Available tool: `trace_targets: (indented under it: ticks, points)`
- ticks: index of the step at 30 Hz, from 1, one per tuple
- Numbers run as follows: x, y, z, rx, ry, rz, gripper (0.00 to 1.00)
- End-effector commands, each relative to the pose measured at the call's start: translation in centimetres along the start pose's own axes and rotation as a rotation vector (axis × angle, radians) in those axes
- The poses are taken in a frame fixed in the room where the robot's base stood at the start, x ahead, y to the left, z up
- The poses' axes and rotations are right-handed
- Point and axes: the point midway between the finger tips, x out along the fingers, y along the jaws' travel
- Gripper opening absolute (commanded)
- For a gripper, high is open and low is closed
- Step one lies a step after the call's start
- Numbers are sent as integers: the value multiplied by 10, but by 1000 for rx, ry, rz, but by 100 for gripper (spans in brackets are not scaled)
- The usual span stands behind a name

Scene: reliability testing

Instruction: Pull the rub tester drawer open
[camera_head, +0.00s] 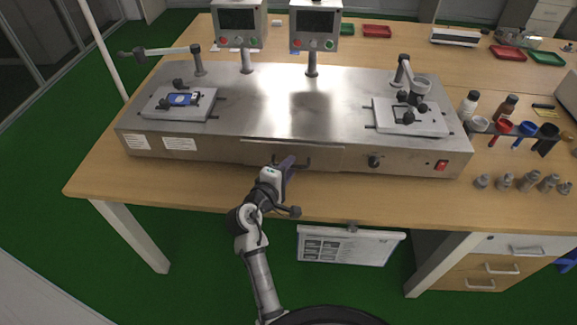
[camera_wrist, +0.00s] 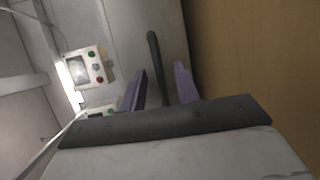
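The rub tester (camera_head: 250,95) is a wide steel box on the wooden table. Its drawer (camera_head: 325,158) is in the middle of the front face and looks flush with it. The dark bar handle (camera_head: 306,163) is partly hidden by my gripper (camera_head: 286,166) in the head view. In the wrist view, the handle (camera_wrist: 155,60) runs between the two purple fingers of my gripper (camera_wrist: 161,82). The fingers are apart, with gaps visible on both sides of the handle.
A black knob (camera_head: 374,162) and a red switch (camera_head: 441,165) are on the front face to the right. The table's front edge (camera_head: 190,201) lies below the tester. Bottles and a rack (camera_head: 510,132) stand at the right. The table in front of the drawer is clear except for my arm.

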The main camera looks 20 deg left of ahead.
Motion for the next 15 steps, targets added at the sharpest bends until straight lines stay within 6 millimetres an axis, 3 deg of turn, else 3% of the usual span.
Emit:
trace_targets:
  ticks: [10,15]
  points:
    - [4,0,0,1,0,0,30]
    - [4,0,0,1,0,0,8]
